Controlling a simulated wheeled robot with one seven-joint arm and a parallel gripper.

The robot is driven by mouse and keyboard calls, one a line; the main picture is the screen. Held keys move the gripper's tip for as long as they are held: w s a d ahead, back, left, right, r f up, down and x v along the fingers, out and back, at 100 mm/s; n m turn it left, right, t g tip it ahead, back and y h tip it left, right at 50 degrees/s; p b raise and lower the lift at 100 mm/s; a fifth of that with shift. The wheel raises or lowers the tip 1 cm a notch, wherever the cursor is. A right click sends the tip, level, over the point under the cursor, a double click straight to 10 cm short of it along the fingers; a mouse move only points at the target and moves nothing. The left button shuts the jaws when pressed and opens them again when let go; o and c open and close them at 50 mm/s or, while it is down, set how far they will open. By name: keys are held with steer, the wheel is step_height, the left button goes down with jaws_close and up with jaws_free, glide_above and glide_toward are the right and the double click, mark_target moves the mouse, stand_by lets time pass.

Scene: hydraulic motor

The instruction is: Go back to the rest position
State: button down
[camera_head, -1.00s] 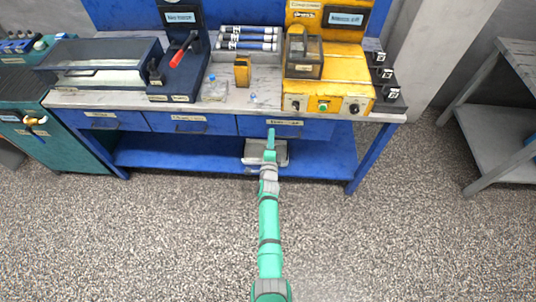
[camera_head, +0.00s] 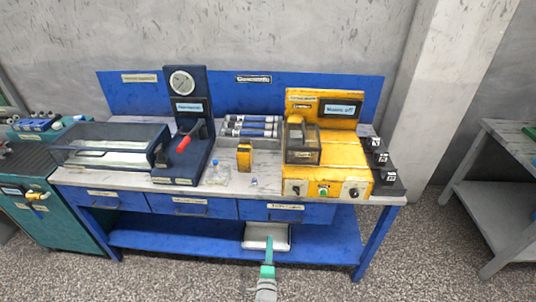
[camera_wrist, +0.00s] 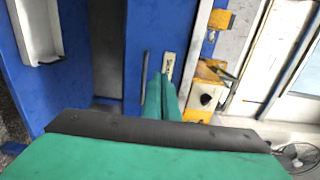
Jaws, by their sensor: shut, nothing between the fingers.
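My gripper (camera_wrist: 162,98) shows in the wrist view as two green fingers lying together, with nothing between them. Beyond the fingertips are the blue front of the workbench and a labelled drawer (camera_wrist: 147,45). In the head view my green arm (camera_head: 267,272) shows only at the bottom middle, in front of the lower shelf. The fingers cannot be told apart there. The blue workbench (camera_head: 190,238) stands ahead, with its labelled right drawer (camera_head: 287,212) closed.
A white tray (camera_head: 257,236) rests on the lower shelf behind my arm. The benchtop carries a yellow machine (camera_head: 345,152), a dark press with a red handle (camera_head: 190,130) and a clear-lidded box (camera_head: 108,147). A grey table (camera_head: 483,203) stands at right. Floor between them is free.

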steer(key=s+a+r+n+g, duration=0.15)
steer(key=s+n, duration=0.75)
steer(key=s, duration=1.9)
steer(key=s+r+n+g+y, duration=0.1)
steer(key=s+r+n, duration=0.8)
steer(key=s+r, duration=0.6)
steer(key=s, duration=0.4)
steer(key=shift+d+r+n, duration=0.2)
steer(key=shift+n, duration=0.2)
